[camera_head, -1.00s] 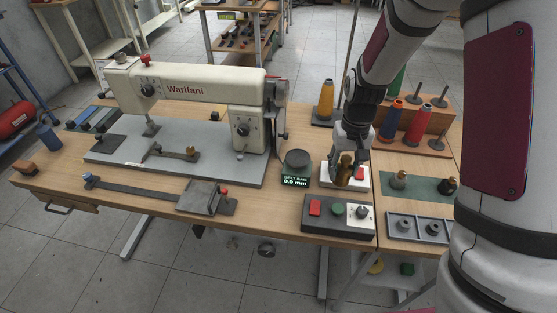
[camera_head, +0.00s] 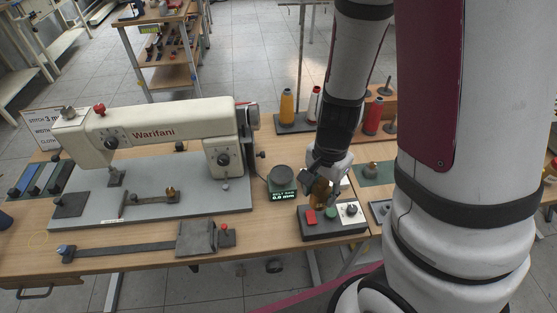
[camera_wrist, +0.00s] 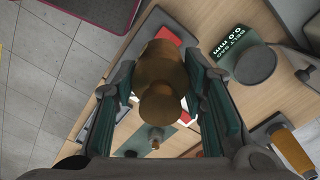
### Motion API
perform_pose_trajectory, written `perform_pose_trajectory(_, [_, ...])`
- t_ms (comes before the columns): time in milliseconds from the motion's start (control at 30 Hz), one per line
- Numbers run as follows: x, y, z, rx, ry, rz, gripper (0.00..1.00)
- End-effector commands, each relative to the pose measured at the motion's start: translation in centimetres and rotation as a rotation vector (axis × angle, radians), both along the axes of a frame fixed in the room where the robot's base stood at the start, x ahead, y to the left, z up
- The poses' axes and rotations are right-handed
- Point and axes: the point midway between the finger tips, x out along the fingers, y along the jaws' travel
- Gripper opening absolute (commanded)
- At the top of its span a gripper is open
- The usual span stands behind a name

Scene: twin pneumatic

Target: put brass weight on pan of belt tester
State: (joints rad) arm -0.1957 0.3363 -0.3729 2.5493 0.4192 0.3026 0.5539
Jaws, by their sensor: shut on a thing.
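My gripper (camera_head: 322,188) is shut on the brass weight (camera_head: 320,193) and holds it over the back edge of the button box. In the wrist view the weight (camera_wrist: 162,85) sits upright between the two finger pads, its knob toward the camera. The belt tester (camera_head: 284,196) has a green-lit display reading "BELT SAG 0.0 mm". Its round dark pan (camera_head: 280,178) is empty and lies left of my gripper, a short way off. In the wrist view the pan (camera_wrist: 256,64) is at the upper right, apart from the weight.
The button box (camera_head: 336,219) with red and green buttons stands below my gripper. A cream sewing machine (camera_head: 160,132) fills the left of the table. Thread spools (camera_head: 287,106) stand behind the tester. A green mat (camera_head: 372,174) lies to the right, partly hidden by my arm.

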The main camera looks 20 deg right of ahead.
Motion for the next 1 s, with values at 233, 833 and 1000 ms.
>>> perform_pose_trajectory(233, [2.7, 0.7, -0.5, 0.000, -0.007, -0.023, 0.00])
perform_pose_trajectory(833, [13.7, 3.7, -1.2, -0.002, -0.003, -0.024, 0.00])
perform_pose_trajectory(1000, [14.9, 4.0, -1.3, -0.001, -0.003, -0.024, 0.00])
